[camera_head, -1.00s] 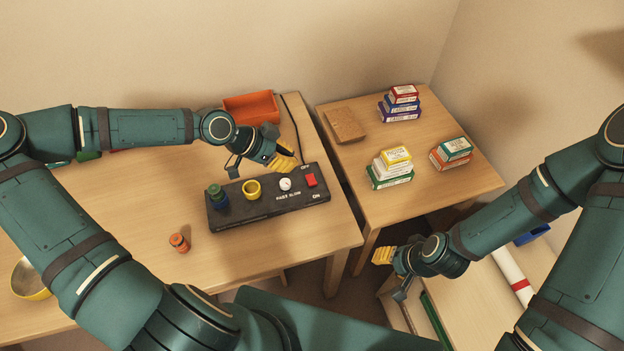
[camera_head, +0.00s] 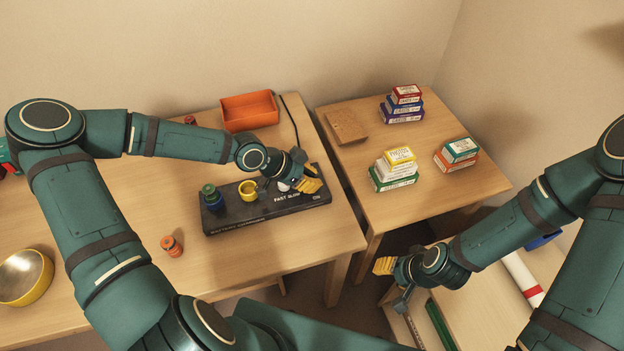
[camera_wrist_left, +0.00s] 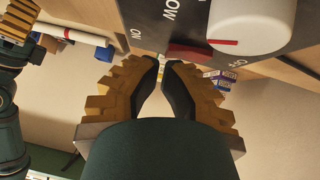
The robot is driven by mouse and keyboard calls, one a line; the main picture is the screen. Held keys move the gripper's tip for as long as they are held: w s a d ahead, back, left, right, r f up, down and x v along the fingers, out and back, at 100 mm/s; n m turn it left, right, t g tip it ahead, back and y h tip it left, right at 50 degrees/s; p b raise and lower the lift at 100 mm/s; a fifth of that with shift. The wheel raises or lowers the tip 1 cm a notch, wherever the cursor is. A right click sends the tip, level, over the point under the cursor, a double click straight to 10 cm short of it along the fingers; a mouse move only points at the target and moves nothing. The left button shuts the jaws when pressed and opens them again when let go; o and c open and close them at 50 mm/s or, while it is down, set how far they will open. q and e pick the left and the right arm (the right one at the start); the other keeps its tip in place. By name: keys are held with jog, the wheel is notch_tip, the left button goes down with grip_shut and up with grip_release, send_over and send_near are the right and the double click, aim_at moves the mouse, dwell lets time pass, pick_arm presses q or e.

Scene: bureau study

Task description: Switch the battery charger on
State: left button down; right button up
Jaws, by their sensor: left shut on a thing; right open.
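The battery charger (camera_head: 262,208) is a long black box on the left desk, with a blue, green-topped cylinder (camera_head: 212,198) and a yellow ring-like piece (camera_head: 248,190) on its left half. My left gripper (camera_head: 312,186) is at its right end, hiding the switch in the head view. In the left wrist view the gripper (camera_wrist_left: 163,60) has its tips together at the red switch (camera_wrist_left: 188,52), between the ON and OFF lettering; the exact contact is partly hidden. The white knob (camera_wrist_left: 250,25) with a red mark stands beside it. My right gripper (camera_head: 388,272) is open and empty, away from the charger.
An orange tray (camera_head: 250,111) is behind the charger, beside a black cable. An orange cylinder (camera_head: 172,246) and a yellow bowl (camera_head: 25,277) are on the desk. Stacked small boxes (camera_head: 393,172) and a brown block (camera_head: 346,126) are on the right table.

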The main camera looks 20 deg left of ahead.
pick_arm(q)
jog(key=shift+s+d+f, duration=0.1)
jog(key=shift+s+f, duration=0.05)
jog(key=shift+f, duration=0.3)
jog(key=shift+s, duration=0.2)
jog(key=shift+s+d+f+p, duration=0.1)
jog(key=shift+s+f+p, duration=0.05)
jog(key=shift+f+p, duration=0.25)
jog(key=shift+r, duration=0.1)
jog(key=shift+r+p, duration=0.65)
jog(key=shift+p, duration=0.1)
jog(key=shift+r, duration=0.1)
